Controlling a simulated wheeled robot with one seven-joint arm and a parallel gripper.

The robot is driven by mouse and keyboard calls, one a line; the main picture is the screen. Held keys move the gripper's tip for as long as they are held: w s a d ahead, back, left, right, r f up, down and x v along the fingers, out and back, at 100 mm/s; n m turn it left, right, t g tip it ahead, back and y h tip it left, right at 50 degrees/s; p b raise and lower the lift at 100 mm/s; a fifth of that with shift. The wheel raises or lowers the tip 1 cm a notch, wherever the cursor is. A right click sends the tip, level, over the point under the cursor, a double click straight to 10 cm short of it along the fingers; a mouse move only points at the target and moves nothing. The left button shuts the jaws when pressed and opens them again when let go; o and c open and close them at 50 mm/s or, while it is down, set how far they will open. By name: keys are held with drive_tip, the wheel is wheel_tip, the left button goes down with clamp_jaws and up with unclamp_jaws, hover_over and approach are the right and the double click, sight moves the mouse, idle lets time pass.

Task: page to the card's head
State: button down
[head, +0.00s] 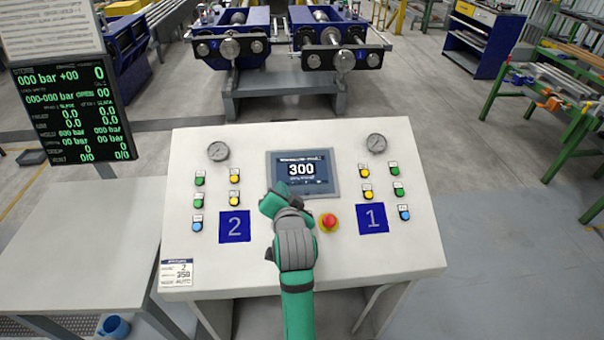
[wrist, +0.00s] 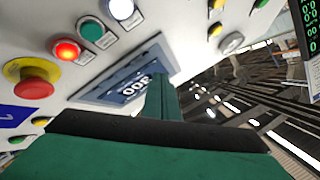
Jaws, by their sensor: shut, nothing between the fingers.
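The display (head: 302,170) in the middle of the console shows a large 300 with small text too fine to read. The card (head: 177,273) lies at the console's lower left corner; its lines seem to show 2 and 350. My gripper (head: 272,203) is shut and empty, over the panel just below and left of the display. In the wrist view its green fingers (wrist: 161,95) lie in front of the display (wrist: 130,92). A red button (wrist: 66,49), a green button (wrist: 91,30) and a white button (wrist: 121,8) run beside the display there; my gripper mostly hides this row in the head view.
A red emergency stop (head: 328,222) stands close right of my gripper. Blue plates marked 2 (head: 234,226) and 1 (head: 372,218) flank it, with coloured buttons and two gauges above. A dark readout board (head: 75,110) stands at left.

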drive_tip(key=r, duration=0.1)
drive_tip(key=s+r, duration=0.2)
drive_tip(key=r, duration=0.1)
drive_tip(key=shift+a, duration=0.1)
idle(0.4)
drive_tip(key=shift+d, duration=0.2)
idle(1.6)
drive_tip(key=shift+a, duration=0.2)
drive_tip(key=shift+d+r, duration=0.1)
idle(0.4)
drive_tip(key=shift+w+f, duration=0.45)
drive_tip(key=shift+f, duration=0.5)
drive_tip(key=shift+w+f, duration=0.4)
drive_tip(key=shift+f, duration=0.5)
drive_tip(key=shift+w+f, duration=0.45)
drive_tip(key=shift+f, duration=0.5)
